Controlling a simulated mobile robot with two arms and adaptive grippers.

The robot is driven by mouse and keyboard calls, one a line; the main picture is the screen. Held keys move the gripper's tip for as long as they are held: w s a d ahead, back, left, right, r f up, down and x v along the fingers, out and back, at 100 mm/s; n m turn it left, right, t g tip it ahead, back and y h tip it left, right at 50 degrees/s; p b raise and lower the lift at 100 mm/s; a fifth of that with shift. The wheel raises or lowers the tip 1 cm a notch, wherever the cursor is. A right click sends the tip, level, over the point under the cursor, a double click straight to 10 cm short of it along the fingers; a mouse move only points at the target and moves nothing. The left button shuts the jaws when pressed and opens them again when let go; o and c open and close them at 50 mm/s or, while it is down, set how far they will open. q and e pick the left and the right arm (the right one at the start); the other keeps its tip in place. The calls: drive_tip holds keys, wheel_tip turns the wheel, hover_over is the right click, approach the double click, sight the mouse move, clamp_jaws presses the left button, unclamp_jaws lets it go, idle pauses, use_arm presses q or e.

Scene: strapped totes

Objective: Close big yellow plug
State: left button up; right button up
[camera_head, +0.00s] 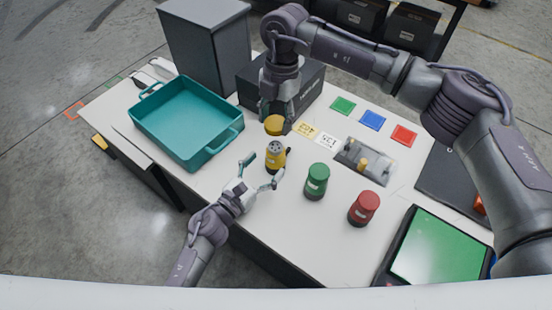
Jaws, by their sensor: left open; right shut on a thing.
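The big yellow plug (275,157) stands upright on the white table, with a dark band and a grey top face with holes. A yellow cap (274,125) is held just above and behind it by my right gripper (277,112), which comes down from above and is shut on the cap. The cap and the plug look apart. My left gripper (262,179) is open, its fingers on either side of the plug's lower part. Whether the fingers touch the plug cannot be told.
A green plug (317,181) and a red plug (363,208) stand to the right. A teal tray (154,148) is at the left. A metal plate with a small yellow piece (366,163), colour squares (372,120) and a green screen (440,248) lie at the right. A black box (250,81) stands behind.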

use_arm(q)
drive_tip(key=shift+x, duration=2.2)
clamp_jaws()
